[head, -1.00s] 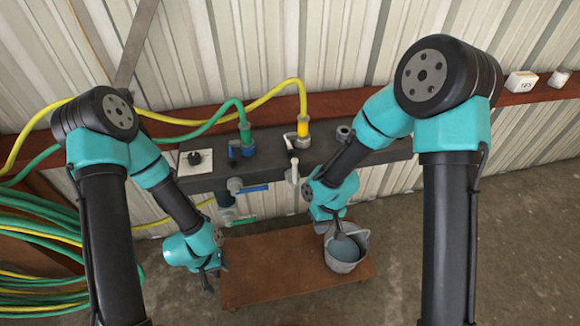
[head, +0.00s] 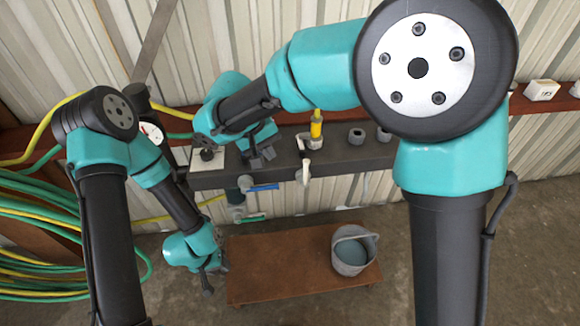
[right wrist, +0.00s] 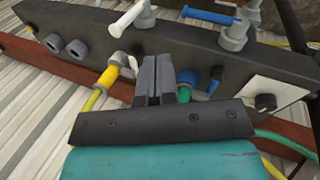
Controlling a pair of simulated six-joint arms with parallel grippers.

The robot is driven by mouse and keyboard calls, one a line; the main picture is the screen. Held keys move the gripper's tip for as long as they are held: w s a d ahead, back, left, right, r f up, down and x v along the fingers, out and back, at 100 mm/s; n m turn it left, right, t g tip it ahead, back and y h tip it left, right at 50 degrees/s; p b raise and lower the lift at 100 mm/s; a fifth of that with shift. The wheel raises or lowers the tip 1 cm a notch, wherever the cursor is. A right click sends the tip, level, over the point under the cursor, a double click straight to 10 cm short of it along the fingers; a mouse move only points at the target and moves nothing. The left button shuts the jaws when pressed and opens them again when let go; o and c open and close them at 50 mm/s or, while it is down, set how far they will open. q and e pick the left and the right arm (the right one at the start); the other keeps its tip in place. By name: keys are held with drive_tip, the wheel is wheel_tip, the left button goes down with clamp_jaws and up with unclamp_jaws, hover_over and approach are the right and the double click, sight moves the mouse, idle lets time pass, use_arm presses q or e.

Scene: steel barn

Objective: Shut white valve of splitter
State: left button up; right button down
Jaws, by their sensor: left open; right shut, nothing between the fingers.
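The splitter (head: 345,160) is a dark bar along the wall. A tap with a white lever (head: 303,174) is on its front; the white lever (right wrist: 127,18) also shows at the top of the right wrist view. A small pale lever (head: 302,142) sits by the yellow hose connector (head: 316,125) on top. My right gripper (head: 262,158) is shut and empty above the bar, left of the yellow connector; its fingers (right wrist: 157,80) lie between the yellow and green connectors in the right wrist view. My left gripper (head: 208,284) is open and empty, low near the bench.
A tap with a blue lever (head: 262,187) is left of the white one. A low brown bench (head: 285,265) carries a grey bucket (head: 350,268). Coiled hoses (head: 50,240) are at left. The floor right of the bench is clear.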

idle(0.4)
hover_over(303, 178)
drive_tip(key=a, duration=0.2)
drive_tip(key=f, duration=0.9)
drive_tip(key=shift+s, duration=0.25)
